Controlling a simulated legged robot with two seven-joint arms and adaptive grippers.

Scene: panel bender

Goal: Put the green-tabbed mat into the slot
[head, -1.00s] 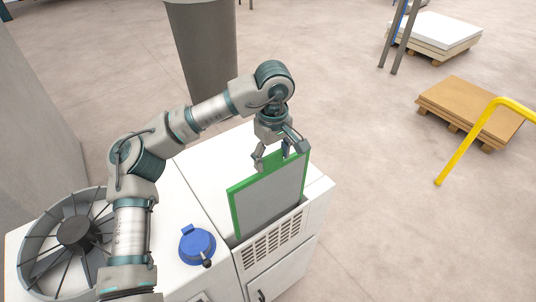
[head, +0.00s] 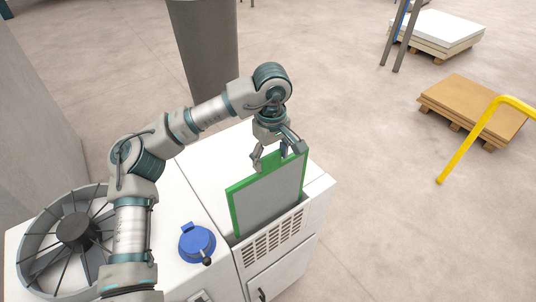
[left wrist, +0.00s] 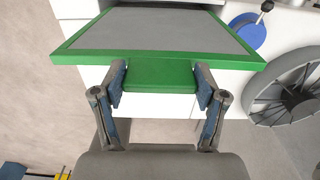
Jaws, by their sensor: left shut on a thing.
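The mat (head: 268,200) is a grey panel with a green frame and a green tab. It stands upright, and its lower edge is hidden in the slot (head: 302,203) at the top of the white cabinet, behind the vented front. My left gripper (head: 279,158) is above the mat, shut on its green tab. In the left wrist view both fingers press on the sides of the tab (left wrist: 160,76), and the grey face (left wrist: 155,30) extends away from it. How deep the mat sits in the slot is hidden. My right gripper is not in view.
A blue cap with a lever (head: 197,243) sits on the white machine top, left of the slot. A round fan grille (head: 77,231) is at the far left. A grey column (head: 203,50) stands behind. A yellow rail (head: 468,140) and loaded pallets (head: 474,108) are at the right.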

